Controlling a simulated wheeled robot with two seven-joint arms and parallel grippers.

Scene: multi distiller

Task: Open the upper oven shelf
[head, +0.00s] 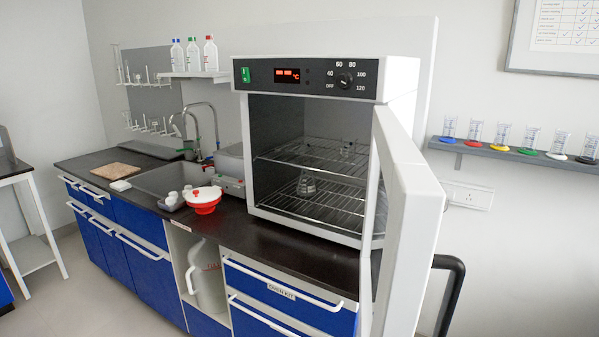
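The oven (400,79) stands on the dark worktop, with its white door (408,220) swung wide open to the right. Inside, the upper oven shelf (310,160) is a wire rack that appears to lie level within the chamber. A small clear glass piece (346,149) stands on it toward the back right. The lower wire shelf (330,206) is below, with a clear conical flask (306,184) on its left part. The open door hides the right edge of the chamber. Neither of my grippers is in view.
A dark tubular handle (456,275) projects right of the door. A red and white bowl (204,202) and small white items (176,198) sit on the worktop left of the oven. A drawer (280,291) is below. A wall shelf (520,155) holds several cylinders at right.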

